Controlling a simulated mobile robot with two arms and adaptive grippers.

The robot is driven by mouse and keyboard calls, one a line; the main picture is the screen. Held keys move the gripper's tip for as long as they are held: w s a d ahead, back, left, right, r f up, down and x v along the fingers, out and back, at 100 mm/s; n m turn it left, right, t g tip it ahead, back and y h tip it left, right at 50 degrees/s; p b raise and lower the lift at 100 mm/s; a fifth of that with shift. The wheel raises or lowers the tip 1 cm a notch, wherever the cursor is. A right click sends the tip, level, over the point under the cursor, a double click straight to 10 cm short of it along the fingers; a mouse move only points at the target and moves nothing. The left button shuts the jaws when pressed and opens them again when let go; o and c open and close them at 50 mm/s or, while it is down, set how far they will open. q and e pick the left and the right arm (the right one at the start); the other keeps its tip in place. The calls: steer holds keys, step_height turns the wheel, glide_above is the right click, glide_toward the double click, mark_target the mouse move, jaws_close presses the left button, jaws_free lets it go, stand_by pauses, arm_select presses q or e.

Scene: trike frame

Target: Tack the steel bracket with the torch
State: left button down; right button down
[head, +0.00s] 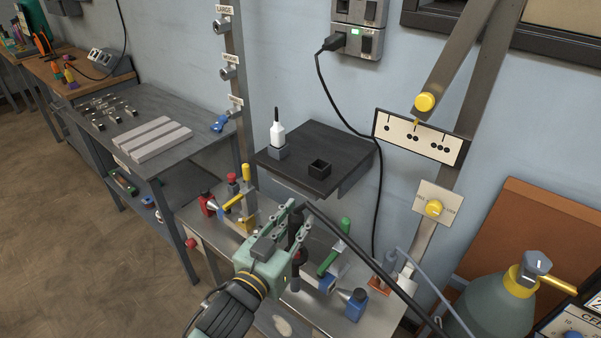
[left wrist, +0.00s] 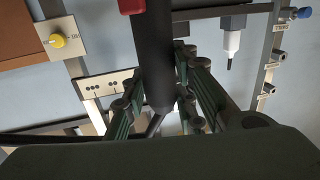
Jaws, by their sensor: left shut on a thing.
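My left gripper (head: 299,220), with pale green fingers, is shut on a black torch handle (head: 296,228) above the steel bench (head: 310,302). In the left wrist view, the torch (left wrist: 155,60) is a thick black cylinder between the fingers, with a red part at its upper end. A black cable runs from near the gripper to the lower right in the head view. I cannot pick out the steel bracket for certain among the clamps; my gripper and arm hide part of the bench. My right gripper is not in view.
On the bench are a yellow-handled clamp (head: 234,201), a green-handled clamp (head: 333,257) and a blue block (head: 355,304). Behind, a dark shelf (head: 330,143) holds a white bottle (head: 277,133) and a small black holder (head: 319,169). A gas cylinder (head: 492,308) stands at right.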

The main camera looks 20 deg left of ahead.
arm_select(q)
steer(key=w+r+m+h+p, duration=0.2)
steer(key=w+r, duration=0.2)
steer(key=w, duration=0.6)
steer(key=f+b, duration=0.4)
steer(key=a+f+b, duration=0.1)
steer(key=f+b, duration=0.1)
steer(key=shift+w, duration=0.15)
stand_by(0.6)
steer(key=shift+f, duration=0.25)
stand_by(0.8)
steer(key=shift+d+f, duration=0.1)
steer(key=shift+f, duration=0.15)
stand_by(0.9)
